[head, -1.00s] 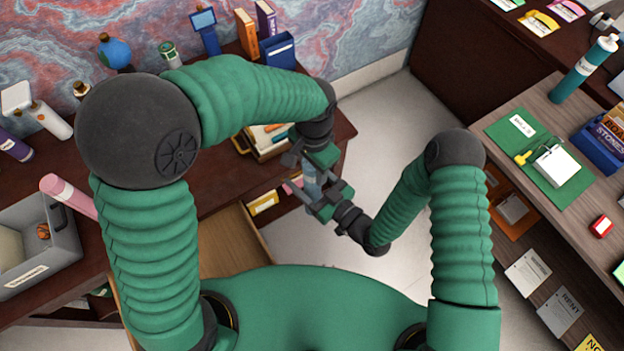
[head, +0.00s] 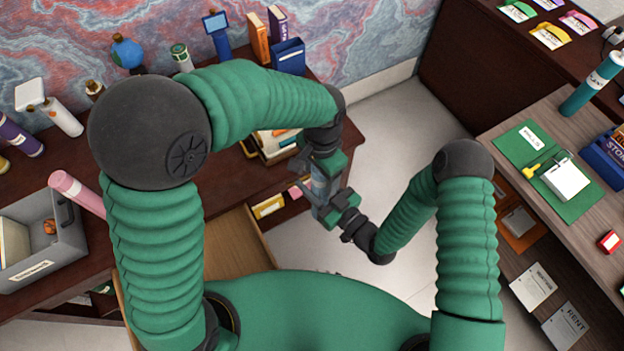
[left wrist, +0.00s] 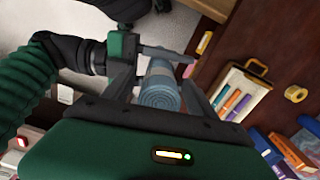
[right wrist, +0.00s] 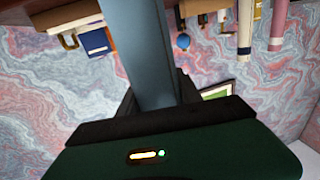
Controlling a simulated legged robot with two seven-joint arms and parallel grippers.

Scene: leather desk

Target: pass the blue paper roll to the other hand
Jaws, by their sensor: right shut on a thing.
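The blue paper roll (head: 319,184) is held upright between my two grippers in the head view, partly covered by them. My right gripper (head: 326,203) is shut on its lower part. The roll fills the middle of the right wrist view (right wrist: 150,50). My left gripper (head: 316,172) is above it, pointing down. In the left wrist view, the roll's round end (left wrist: 160,97) lies between the left fingers (left wrist: 158,92), which are open with gaps at both sides. The right gripper's fingers cross behind the roll there.
The dark desk (head: 190,190) holds a grey bin (head: 40,240), a pink roll (head: 75,193), a tray of pens (head: 275,145) and several bottles and books. A wooden shelf (head: 540,215) is at right. Pale floor (head: 400,130) lies between.

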